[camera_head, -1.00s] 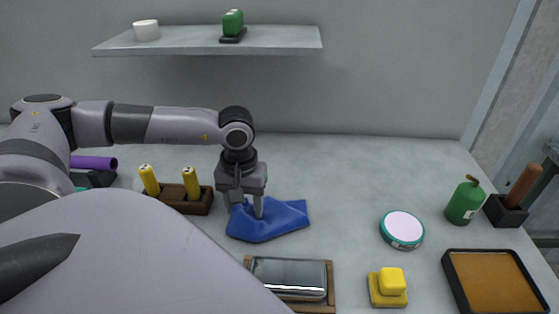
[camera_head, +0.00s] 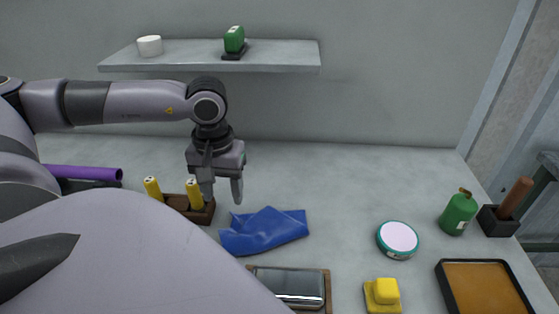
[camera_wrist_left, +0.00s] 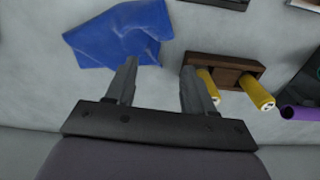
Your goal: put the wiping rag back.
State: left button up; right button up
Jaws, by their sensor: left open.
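The blue wiping rag (camera_head: 264,231) lies crumpled on the table, just right of and in front of my left gripper. My left gripper (camera_head: 222,194) is open and empty, pointing down above the table. In the left wrist view the rag (camera_wrist_left: 115,35) lies beyond and to the left of the open fingers (camera_wrist_left: 158,82), apart from them. My right gripper is not in view.
A brown wooden holder (camera_head: 203,213) with yellow cylinders stands close by the left gripper. A mirror-like block in a wooden tray (camera_head: 328,290) is in front of the rag. A round teal-rimmed tin (camera_head: 397,238), yellow block (camera_head: 383,293) and green bottle (camera_head: 458,213) stand right. The shelf (camera_head: 283,56) hangs behind.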

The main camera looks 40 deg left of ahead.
aim_at(243, 246)
pick_arm(q)
jog(key=shift+d+f, duration=0.1)
jog(key=shift+d, duration=0.05)
jog(key=c, duration=0.7)
jog(key=d+f, duration=0.3)
jog(key=d, duration=0.1)
jog(key=shift+f, duration=0.15)
grip_shut()
jog(key=shift+f, duration=0.95)
jog(key=shift+w+f, duration=0.1)
jog(key=shift+f, duration=0.45)
notch_tip(243, 246, down, 4)
jog(key=b, duration=0.4)
jog(key=shift+b, duration=0.35)
jog(key=shift+r, duration=0.15)
